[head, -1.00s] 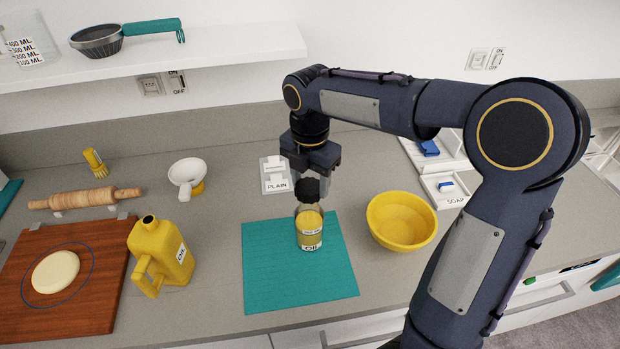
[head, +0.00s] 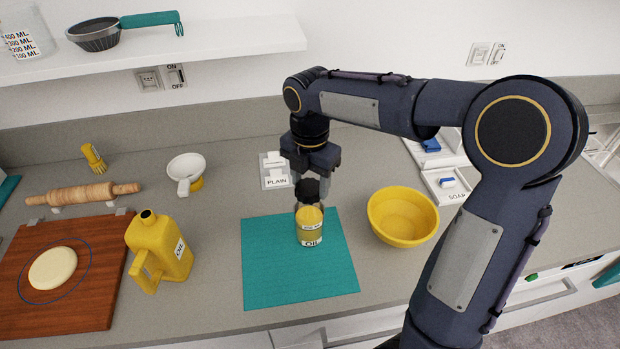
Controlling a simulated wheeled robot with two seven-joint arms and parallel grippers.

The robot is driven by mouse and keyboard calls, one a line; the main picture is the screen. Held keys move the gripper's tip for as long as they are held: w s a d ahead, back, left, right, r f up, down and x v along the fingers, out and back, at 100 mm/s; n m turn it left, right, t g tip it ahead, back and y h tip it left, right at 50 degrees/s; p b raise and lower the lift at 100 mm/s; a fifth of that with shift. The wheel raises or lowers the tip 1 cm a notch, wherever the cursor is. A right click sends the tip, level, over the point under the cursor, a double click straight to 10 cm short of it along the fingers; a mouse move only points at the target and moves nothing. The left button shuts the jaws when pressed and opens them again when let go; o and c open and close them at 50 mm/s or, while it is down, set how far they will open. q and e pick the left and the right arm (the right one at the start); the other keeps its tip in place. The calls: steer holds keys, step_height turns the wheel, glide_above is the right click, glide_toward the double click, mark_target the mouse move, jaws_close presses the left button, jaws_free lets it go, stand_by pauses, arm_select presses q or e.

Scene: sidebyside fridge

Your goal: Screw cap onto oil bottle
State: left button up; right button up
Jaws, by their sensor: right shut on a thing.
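A small oil bottle (head: 310,229) with a yellow body and a white "OIL" label stands upright on the teal mat (head: 265,262). A dark ribbed cap (head: 308,190) is at the top of the bottle, in line with its neck. My right gripper (head: 310,187) points straight down from above and is shut on the cap, with a finger on either side. Whether the cap is seated on the thread cannot be told, as the neck is hidden. My left gripper is not in view.
A yellow oil jug (head: 163,247) stands left of the mat, beside a wooden board (head: 85,307) with dough. A yellow bowl (head: 403,218) stands right of the mat. A white-and-yellow funnel-like item (head: 187,170) and a switch plate (head: 275,178) are behind. The mat's front is clear.

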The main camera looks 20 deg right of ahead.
steer(key=shift+f, duration=0.3)
steer(key=o, duration=0.8)
steer(key=shift+o, duration=0.2)
step_height(320, 180, up, 8)
steer(key=shift+f+b, duration=0.1)
steer(key=shift+b, duration=0.25)
